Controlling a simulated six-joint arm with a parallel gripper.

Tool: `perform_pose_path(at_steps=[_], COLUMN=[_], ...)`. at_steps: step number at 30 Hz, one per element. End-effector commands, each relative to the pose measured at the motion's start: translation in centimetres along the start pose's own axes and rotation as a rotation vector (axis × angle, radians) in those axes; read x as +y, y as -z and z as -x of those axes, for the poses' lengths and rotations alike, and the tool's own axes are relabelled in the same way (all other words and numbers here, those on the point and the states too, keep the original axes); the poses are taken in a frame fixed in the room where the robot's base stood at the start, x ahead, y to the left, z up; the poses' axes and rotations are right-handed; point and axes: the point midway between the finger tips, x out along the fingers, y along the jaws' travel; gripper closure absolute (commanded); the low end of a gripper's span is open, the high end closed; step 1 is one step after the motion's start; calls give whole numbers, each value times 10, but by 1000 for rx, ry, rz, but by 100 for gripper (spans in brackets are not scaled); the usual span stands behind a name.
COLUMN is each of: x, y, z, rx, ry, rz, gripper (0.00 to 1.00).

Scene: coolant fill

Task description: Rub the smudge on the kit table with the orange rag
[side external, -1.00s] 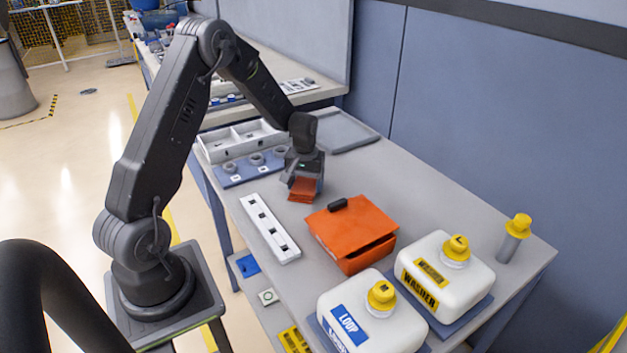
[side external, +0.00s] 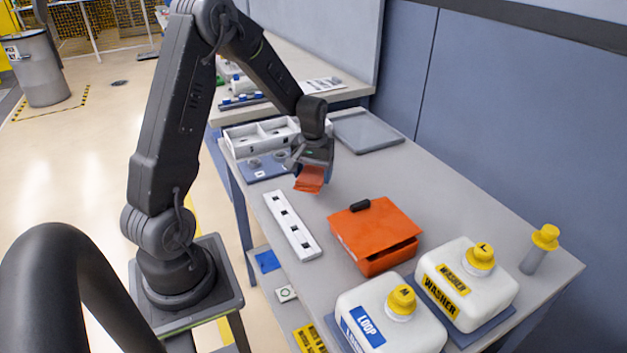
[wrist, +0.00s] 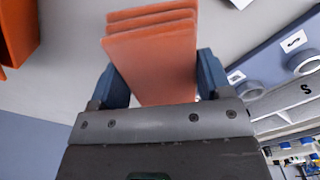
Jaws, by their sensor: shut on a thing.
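My gripper (side external: 314,166) is shut on the orange rag (side external: 309,180), a folded stack of layers that hangs below the fingers. In the wrist view the rag (wrist: 150,55) sits between the two blue-grey fingers of my gripper (wrist: 160,82). The kit table (side external: 420,195) has a plain grey top. The rag is over it, in front of the blue mat with the rings; I cannot tell whether it touches the table. I cannot make out the smudge in either view.
An orange case (side external: 375,228) with a black handle lies nearer the camera. A white slotted strip (side external: 291,224) lies left of it. White jugs (side external: 465,282) stand at the front. A white tray (side external: 240,137), a blue mat (side external: 250,174) and a grey tray (side external: 368,132) are behind.

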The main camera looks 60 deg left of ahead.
Motion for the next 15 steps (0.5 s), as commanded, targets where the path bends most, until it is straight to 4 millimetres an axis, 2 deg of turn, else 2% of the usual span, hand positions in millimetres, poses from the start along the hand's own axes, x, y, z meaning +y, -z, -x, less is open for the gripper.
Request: perform_pose_path(at_steps=[9,15], x=[0,0], y=[1,0], z=[28,32], rx=[3,1], ry=[-1,0], rz=[0,0], gripper=[47,47])
